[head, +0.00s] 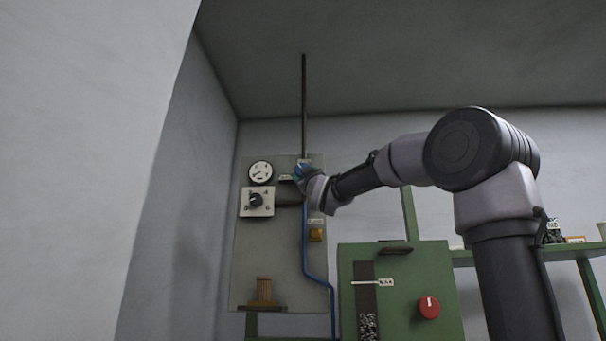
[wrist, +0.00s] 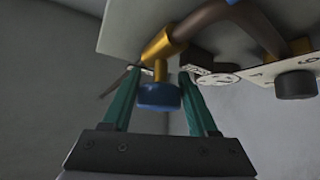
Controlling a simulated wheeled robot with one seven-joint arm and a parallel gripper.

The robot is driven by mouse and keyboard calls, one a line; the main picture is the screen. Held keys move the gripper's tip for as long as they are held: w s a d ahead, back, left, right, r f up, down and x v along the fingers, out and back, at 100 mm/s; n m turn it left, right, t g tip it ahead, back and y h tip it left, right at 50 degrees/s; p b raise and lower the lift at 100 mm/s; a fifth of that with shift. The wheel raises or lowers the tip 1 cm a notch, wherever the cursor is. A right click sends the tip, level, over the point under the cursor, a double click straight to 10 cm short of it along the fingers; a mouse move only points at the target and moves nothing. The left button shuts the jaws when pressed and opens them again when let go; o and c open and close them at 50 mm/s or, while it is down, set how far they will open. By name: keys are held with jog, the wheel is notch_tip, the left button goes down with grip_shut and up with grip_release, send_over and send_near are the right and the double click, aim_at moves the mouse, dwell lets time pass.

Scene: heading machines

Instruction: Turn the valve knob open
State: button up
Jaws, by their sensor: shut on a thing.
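The valve knob (wrist: 158,97) is a blue round cap on a brass stem under a brass pipe fitting (wrist: 165,45). In the wrist view it sits between the two green fingers of my gripper (wrist: 158,78), which is shut on it. In the head view the knob (head: 299,170) shows as a small blue patch at the upper part of the grey wall panel (head: 268,235), largely covered by my gripper (head: 306,173). I cannot make out how far the knob is turned.
A round gauge (head: 261,173) and a black dial on a white plate (head: 256,201) are left of my gripper. A blue pipe (head: 305,245) runs down the panel past a yellow part (head: 316,235). A green cabinet (head: 400,300) with a red knob (head: 429,307) stands lower right.

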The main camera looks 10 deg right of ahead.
jog(key=m+h, duration=0.7)
jog(key=m, duration=0.1)
jog(key=shift+w+a+f+t, duration=0.1)
jog(key=shift+t, duration=0.3)
jog(key=shift+m+g+h, duration=0.7)
jog(key=shift+m+h, duration=1.5)
jog(key=shift+m, duration=0.1)
jog(key=shift+m+g+h, duration=0.7)
jog(key=shift+m+h, duration=1.5)
jog(key=shift+m, duration=0.1)
jog(key=shift+m+h, duration=0.4)
jog(key=shift+m, duration=0.1)
jog(key=o, duration=1.3)
jog(key=v, duration=1)
jog(key=shift+s+a, duration=0.2)
jog(key=shift+s, duration=0.25)
